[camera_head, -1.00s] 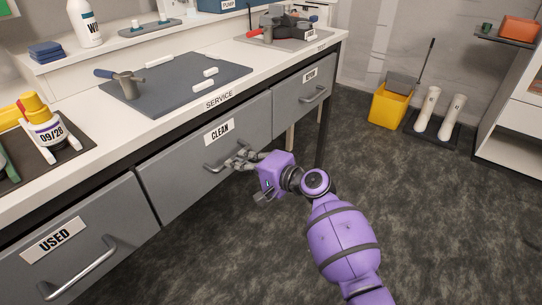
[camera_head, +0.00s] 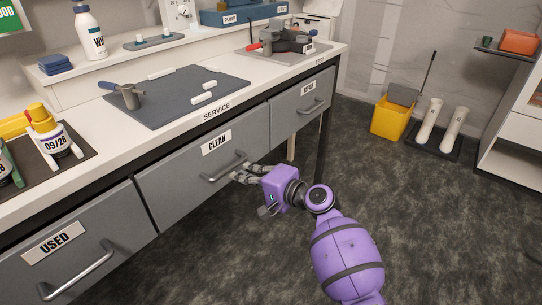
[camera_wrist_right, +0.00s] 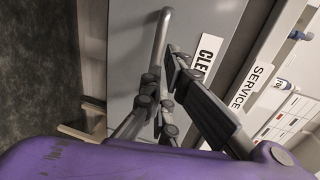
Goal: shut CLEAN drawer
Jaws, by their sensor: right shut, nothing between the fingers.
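The CLEAN drawer (camera_head: 180,182) is the grey middle drawer under the worktop, with a white label and a metal bar handle (camera_head: 222,168). My right gripper (camera_head: 240,174) is shut and empty at the right end of the handle, in front of the drawer. In the right wrist view, the gripper's fingers (camera_wrist_right: 166,76) are close to the handle (camera_wrist_right: 159,42) and the drawer front (camera_wrist_right: 128,35); whether they touch cannot be told. My left gripper is out of view.
The USED drawer (camera_head: 100,218) is at left, and another labelled drawer (camera_head: 297,112) is at right. Floor in front is open; a yellow bucket (camera_head: 392,120) stands farther right.

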